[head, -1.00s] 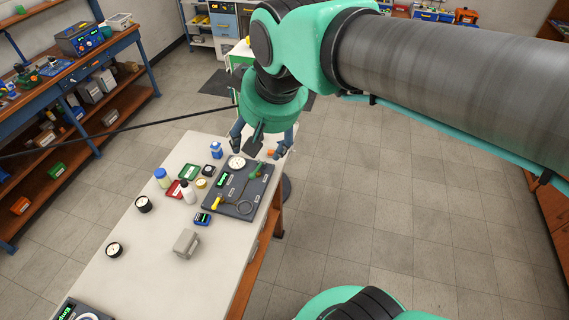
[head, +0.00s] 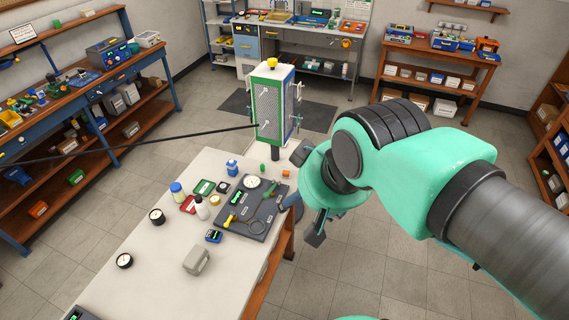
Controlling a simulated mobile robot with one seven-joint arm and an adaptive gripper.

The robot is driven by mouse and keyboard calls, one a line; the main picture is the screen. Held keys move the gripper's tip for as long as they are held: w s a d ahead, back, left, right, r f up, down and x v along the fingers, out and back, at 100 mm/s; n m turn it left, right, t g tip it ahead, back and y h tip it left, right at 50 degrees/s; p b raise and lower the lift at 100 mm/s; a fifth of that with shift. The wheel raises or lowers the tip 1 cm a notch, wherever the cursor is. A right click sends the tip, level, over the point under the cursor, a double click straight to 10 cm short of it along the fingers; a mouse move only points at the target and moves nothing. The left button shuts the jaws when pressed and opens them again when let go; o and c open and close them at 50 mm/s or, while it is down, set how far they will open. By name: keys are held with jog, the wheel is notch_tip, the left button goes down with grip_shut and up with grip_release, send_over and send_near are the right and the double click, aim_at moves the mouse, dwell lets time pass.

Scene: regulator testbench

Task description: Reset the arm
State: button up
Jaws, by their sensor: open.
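My gripper (head: 306,194) is at the end of my teal arm, just right of the white table (head: 142,253). Its fingers are spread apart with nothing between them. One dark finger shows near the table's right edge and another hangs lower, over the floor. The dark test board (head: 262,224) lies on the table left of my gripper, carrying a round white gauge (head: 253,183), a green display and a yellow-handled tool with a looped cable. My gripper appears apart from the board, though the nearer finger overlaps its edge in the picture.
The floor right of the table is open.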

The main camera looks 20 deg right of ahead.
notch_tip(320, 180, down, 15)
jog(key=b, duration=1.4)
jog(key=shift+r, duration=0.2)
